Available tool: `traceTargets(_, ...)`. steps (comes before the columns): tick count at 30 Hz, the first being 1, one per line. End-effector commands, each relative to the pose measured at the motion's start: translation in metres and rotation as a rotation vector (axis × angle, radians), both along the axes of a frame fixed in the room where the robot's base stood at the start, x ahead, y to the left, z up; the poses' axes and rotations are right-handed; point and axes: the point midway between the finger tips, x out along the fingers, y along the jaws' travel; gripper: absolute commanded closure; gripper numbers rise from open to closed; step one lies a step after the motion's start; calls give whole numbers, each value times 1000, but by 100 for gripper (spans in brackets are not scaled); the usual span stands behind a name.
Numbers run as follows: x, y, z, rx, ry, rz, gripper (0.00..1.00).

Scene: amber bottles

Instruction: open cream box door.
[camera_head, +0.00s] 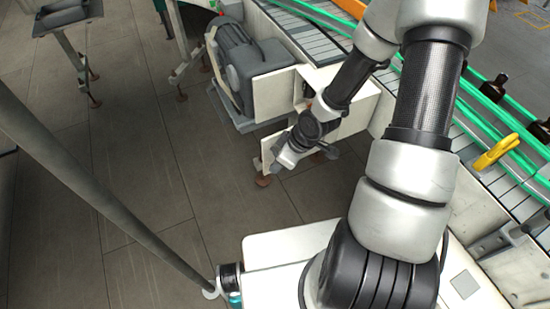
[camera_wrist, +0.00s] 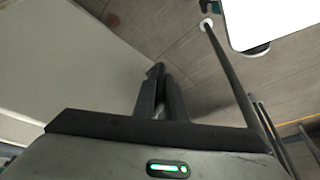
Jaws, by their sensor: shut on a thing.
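The cream box (camera_head: 345,118) is beside the conveyor in the head view, with pale panels low over the floor. My gripper (camera_head: 284,160) is at its near left side, and the arm hides part of the box. In the wrist view a large cream panel, which looks like the box door (camera_wrist: 65,60), fills the left. My gripper's dark fingers (camera_wrist: 158,72) are close together at this panel's right edge. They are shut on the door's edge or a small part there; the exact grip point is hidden.
A grey motor (camera_head: 243,62) stands left of the box. The conveyor (camera_head: 310,38) with green rails runs behind my arm. A grey pole (camera_head: 100,180) crosses the left. Tiled floor (camera_head: 150,200) is mostly clear.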

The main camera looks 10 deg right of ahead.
Motion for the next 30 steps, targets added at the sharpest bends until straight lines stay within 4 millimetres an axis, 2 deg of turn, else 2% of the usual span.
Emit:
traceTargets(10,1,0,1,0,-4,5,100)
traceTargets(11,1,0,1,0,-3,4,86)
traceTargets(12,1,0,1,0,-3,4,82)
traceTargets(22,0,-1,3,0,-2,1,82)
traceTargets(26,-4,-6,18,1,0,-3,82)
traceTargets(30,-10,-16,48,1,-2,-5,82)
